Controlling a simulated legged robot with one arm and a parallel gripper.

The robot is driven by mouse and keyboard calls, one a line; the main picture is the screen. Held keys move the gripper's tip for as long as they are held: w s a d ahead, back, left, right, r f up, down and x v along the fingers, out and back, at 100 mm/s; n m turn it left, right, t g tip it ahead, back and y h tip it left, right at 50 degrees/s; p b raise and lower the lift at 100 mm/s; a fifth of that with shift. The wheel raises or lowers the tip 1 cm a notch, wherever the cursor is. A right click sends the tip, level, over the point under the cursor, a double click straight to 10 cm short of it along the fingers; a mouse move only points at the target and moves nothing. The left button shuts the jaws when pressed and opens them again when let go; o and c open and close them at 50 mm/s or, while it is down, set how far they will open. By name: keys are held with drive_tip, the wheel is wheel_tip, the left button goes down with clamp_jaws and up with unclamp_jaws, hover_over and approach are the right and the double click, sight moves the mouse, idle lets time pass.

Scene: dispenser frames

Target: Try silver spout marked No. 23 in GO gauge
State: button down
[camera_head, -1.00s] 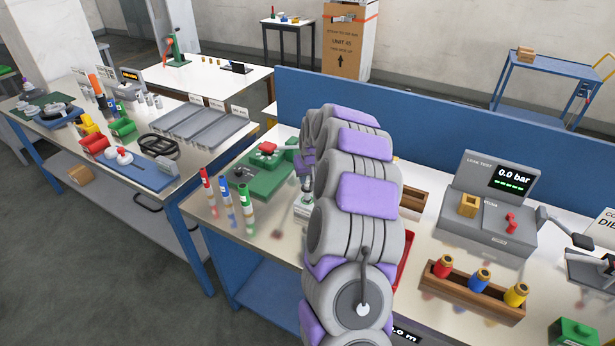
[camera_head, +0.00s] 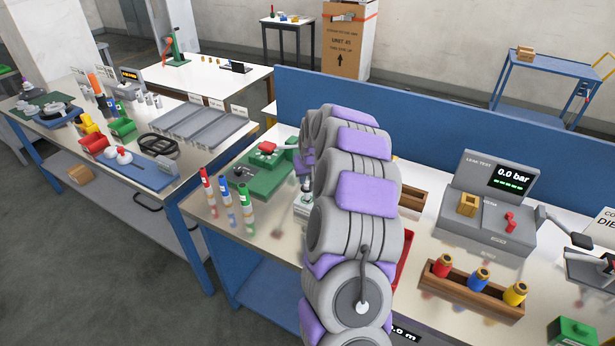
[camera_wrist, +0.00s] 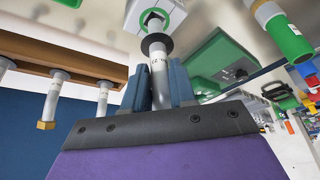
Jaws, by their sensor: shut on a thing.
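In the wrist view my gripper (camera_wrist: 160,92) is shut on a silver spout (camera_wrist: 160,72) with small dark print that is hard to read, partly "23". The spout has a black collar (camera_wrist: 155,43). Its far end lines up with a green-ringed dark opening (camera_wrist: 155,20) in a pale block, which looks like the gauge. The collar is close to the ring, and I cannot tell how far the end is in. In the head view my arm hides most of the gripper, and a pale block (camera_head: 303,206) shows just left of the arm.
A wooden rack (camera_wrist: 80,62) with several silver spouts is left in the wrist view. A green fixture (camera_head: 265,180) and red, blue and green markers (camera_head: 225,195) stand left of my arm. The leak tester (camera_head: 487,215) and a wooden tray (camera_head: 470,293) are right.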

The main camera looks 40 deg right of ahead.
drive_tip(key=shift+f+b, duration=0.3)
drive_tip(key=shift+f, duration=2.1)
idle(1.1)
drive_tip(key=shift+r, duration=0.1)
idle(0.3)
drive_tip(key=shift+r+p, duration=0.85)
drive_tip(key=shift+r, duration=1.7)
drive_tip(key=shift+r+p, duration=1)
drive_tip(key=shift+r, duration=2)
drive_tip(key=shift+a, duration=0.1)
